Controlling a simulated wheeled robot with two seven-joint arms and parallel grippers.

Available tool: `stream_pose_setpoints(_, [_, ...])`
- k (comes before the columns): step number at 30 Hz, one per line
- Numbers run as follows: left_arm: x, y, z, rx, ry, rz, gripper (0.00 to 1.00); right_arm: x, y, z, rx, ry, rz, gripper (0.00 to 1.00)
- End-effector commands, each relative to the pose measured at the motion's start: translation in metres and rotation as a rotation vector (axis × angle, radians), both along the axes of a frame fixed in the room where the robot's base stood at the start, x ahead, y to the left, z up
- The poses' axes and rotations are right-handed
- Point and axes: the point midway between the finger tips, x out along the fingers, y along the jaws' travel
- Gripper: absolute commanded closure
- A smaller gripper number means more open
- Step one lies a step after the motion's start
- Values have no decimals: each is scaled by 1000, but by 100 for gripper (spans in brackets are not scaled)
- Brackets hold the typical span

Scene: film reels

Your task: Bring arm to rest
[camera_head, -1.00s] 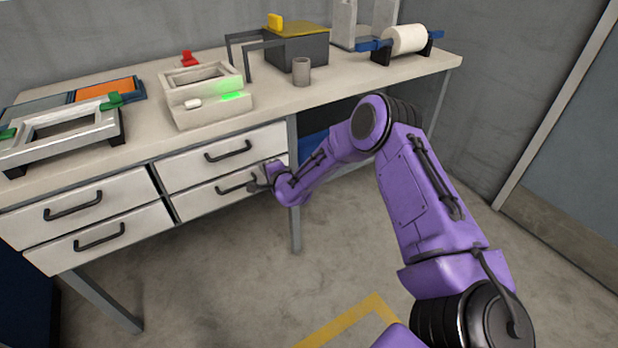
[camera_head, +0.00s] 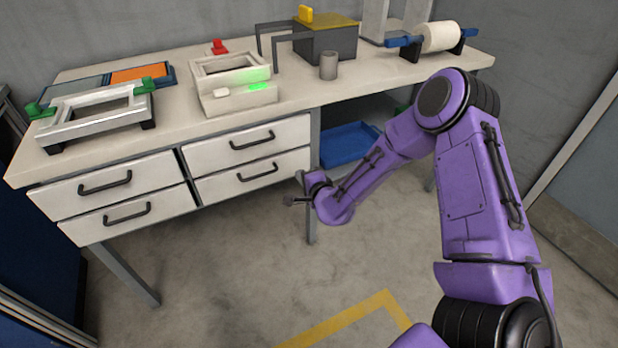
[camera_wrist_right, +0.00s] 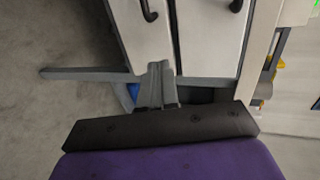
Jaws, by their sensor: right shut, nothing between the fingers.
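My right arm is purple and comes in from the lower right of the head view. Its gripper (camera_head: 290,201) is shut and empty, in the air in front of the workbench (camera_head: 165,137), just below and right of the lower right drawer (camera_head: 250,176). In the right wrist view the shut fingers (camera_wrist_right: 157,85) show in the middle, with drawer fronts beyond them. The gripper appears apart from the drawers. My left gripper is not in view.
The bench carries a clamp frame (camera_head: 98,112), a white box with a green light (camera_head: 237,97), a grey cup (camera_head: 328,66), a dark box (camera_head: 325,42) and a roll on a stand (camera_head: 440,37). A blue bin (camera_head: 347,146) sits under the bench. The floor in front is clear.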

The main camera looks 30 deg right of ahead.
Motion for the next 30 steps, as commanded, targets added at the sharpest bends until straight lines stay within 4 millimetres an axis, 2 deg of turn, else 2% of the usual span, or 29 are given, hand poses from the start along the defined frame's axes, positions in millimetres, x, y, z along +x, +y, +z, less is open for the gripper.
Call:
stream_pose_setpoints(4, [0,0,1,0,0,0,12,-16,2,5,-1,1,1,100])
stream_pose_setpoints(12, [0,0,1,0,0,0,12,-20,3,6,-11,3,4,100])
stream_pose_setpoints(14, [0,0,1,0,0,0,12,-20,2,5,-66,13,17,100])
stream_pose_setpoints(16, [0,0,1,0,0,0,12,-35,3,-8,-184,94,35,100])
stream_pose_setpoints(17, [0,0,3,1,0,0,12,-51,11,-20,-263,169,65,100])
stream_pose_setpoints(20, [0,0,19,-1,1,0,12,-123,32,-68,-493,448,206,100])
stream_pose_setpoints(21, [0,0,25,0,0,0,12,-156,38,-85,-571,555,271,100])
stream_pose_setpoints(23, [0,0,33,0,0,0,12,-207,43,-104,-674,705,368,100])
stream_pose_setpoints(24, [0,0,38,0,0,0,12,-239,45,-112,-730,794,430,100])
stream_pose_setpoints(27, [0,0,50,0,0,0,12,-310,45,-123,-823,971,556,100])
stream_pose_setpoints(30, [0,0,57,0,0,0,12,-355,45,-126,-862,1068,641,100])
